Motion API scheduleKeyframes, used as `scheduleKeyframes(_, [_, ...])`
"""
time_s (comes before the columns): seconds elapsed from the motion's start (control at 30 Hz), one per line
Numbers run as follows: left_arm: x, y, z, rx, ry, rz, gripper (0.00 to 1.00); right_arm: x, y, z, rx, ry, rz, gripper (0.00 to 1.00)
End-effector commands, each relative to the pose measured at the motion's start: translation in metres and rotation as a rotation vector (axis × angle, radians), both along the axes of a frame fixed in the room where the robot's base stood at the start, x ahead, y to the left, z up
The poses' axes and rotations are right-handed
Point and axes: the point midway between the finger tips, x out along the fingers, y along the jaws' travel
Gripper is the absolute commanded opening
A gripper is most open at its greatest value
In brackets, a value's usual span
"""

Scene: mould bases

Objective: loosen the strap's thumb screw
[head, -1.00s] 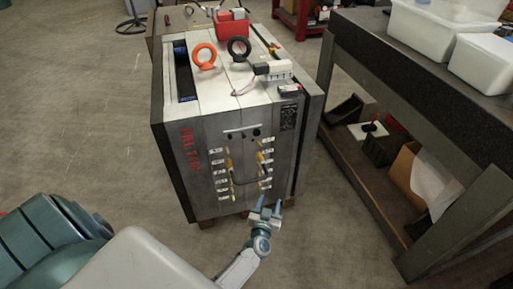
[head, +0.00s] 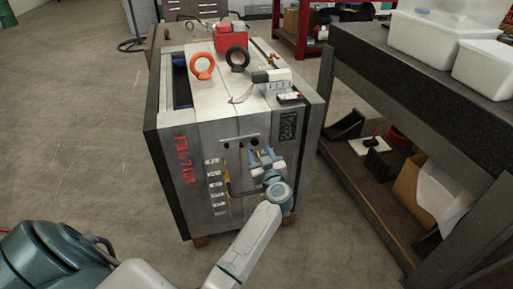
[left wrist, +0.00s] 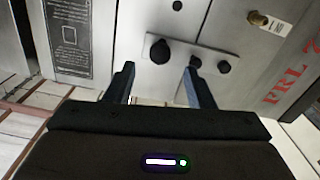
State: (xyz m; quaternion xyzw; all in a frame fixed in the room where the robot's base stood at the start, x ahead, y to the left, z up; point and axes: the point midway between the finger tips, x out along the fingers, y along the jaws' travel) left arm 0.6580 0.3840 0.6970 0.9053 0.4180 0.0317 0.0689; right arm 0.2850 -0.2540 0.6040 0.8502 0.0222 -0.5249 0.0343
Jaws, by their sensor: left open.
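The mould base (head: 200,150) is a big grey block of upright plates. A small metal strap (head: 239,142) with dark round knobs lies across the plate seams near the top of its front face. In the left wrist view the strap (left wrist: 178,48) carries a black thumb screw (left wrist: 160,51) and other dark round parts to its right. My left gripper (head: 264,156) is open and empty in front of this face. In the left wrist view its fingers (left wrist: 160,72) point at the strap, the black thumb screw between their tips. I cannot tell the remaining distance.
An orange eyebolt (head: 202,66) and a black eyebolt (head: 238,55) stand on top, near a white-and-black connector box (head: 275,80). A dark workbench (head: 400,65) stands close on the right. Floor at left is open.

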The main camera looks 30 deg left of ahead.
Motion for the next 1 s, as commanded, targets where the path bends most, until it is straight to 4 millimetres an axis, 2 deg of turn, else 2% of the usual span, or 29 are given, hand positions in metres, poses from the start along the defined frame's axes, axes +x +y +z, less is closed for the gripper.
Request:
scheduleKeyframes(0.1, [0.014,0.017,-0.001,0.003,0.0,0.0,0.49,0.002,0.002,-0.005,0.012,-0.022,0.0,0.36])
scheduleKeyframes(0.3, [0.028,0.033,-0.001,0.001,-0.001,0.0,0.49,0.004,0.005,-0.008,0.027,-0.049,0.002,0.36])
scheduleKeyframes(0.67, [0.031,0.036,-0.001,-0.001,0.0,-0.001,0.49,0.005,0.006,-0.008,0.031,-0.057,0.002,0.36])
scheduleKeyframes(0.9, [0.031,0.036,-0.001,-0.001,0.001,-0.001,0.04,0.005,0.006,-0.008,0.031,-0.056,0.003,0.36])
scheduleKeyframes(1.0, [0.031,0.036,-0.001,-0.001,0.0,-0.001,0.04,0.005,0.006,-0.008,0.03,-0.055,0.002,0.36])
